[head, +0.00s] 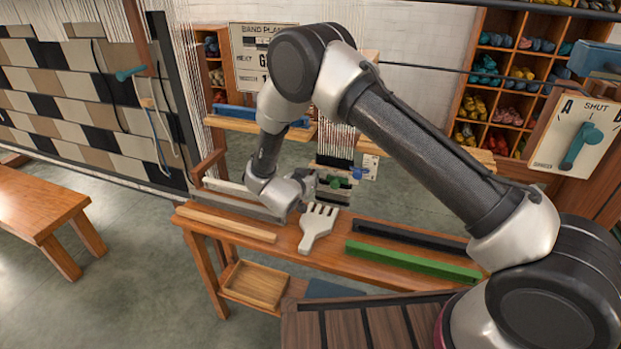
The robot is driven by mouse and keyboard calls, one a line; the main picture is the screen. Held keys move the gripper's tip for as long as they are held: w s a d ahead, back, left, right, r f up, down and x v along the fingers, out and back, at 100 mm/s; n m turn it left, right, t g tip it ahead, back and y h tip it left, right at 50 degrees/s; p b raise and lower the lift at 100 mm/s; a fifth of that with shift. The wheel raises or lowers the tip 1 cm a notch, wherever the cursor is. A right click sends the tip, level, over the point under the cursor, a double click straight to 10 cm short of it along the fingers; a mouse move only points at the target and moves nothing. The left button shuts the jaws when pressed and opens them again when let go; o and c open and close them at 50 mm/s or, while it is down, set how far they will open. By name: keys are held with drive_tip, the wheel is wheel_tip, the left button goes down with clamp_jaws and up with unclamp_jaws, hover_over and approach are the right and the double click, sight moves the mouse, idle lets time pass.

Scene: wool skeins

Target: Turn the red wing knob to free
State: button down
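My gripper (313,185) is at the small loom on the bench, in the middle of the head view. It is small, seen from behind, and partly covered by my wrist, so its fingers cannot be made out. No red wing knob shows clearly; the gripper and wrist cover part of that area. A green knob (335,182) shows just right of the gripper, and a blue knob (357,173) sits a little further right.
On the bench (290,238) lie a pale comb (318,228), a light wood bar (226,224), a green bar (412,262) and a black bar (410,237). A lever board marked SHUT (590,130) stands at right, a wool rack (500,80) behind. An empty wooden tray (256,284) is below.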

drive_tip(key=c, duration=1.6)
unclamp_jaws()
drive_tip(key=shift+o, duration=0.2)
drive_tip(key=v, duration=1.2)
